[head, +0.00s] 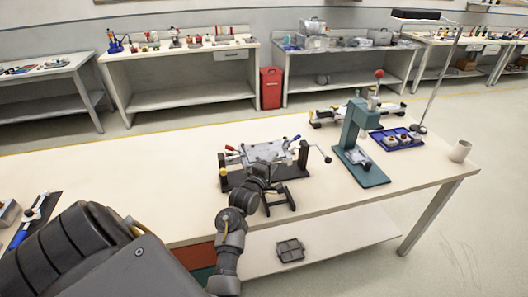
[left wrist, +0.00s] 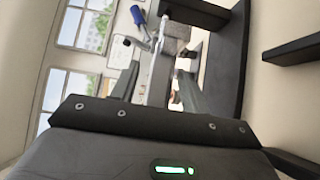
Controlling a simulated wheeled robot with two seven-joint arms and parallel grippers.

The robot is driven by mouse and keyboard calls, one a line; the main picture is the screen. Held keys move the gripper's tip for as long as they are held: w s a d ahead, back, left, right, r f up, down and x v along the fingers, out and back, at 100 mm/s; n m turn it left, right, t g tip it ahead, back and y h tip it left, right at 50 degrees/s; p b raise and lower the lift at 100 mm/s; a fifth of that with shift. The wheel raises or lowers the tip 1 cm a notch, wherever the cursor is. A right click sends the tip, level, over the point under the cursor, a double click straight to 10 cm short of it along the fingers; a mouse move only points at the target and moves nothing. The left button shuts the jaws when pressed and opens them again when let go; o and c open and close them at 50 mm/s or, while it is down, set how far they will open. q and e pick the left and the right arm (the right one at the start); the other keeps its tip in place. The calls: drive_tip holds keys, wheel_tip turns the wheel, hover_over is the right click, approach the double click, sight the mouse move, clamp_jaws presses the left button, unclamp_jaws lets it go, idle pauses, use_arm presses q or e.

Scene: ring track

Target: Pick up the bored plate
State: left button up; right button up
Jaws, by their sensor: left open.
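A light grey metal plate (head: 264,152), which looks like the bored plate, sits in a dark stand (head: 234,180) in the middle of the bench; I cannot make out its bores. My left gripper (head: 262,172) is at the near side of the stand, close to the plate. In the left wrist view the left gripper (left wrist: 157,85) is open, its fingers on either side of the plate edge. I cannot tell whether they touch it. My right gripper is not in view.
Red, yellow and blue handles surround the plate, with a crank (head: 322,152) at its right. The bench's front right (head: 340,200) is clear.

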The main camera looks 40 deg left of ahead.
use_arm(q)
drive_tip(key=shift+x, duration=1.2)
clamp_jaws()
drive_tip(key=shift+a, duration=0.1)
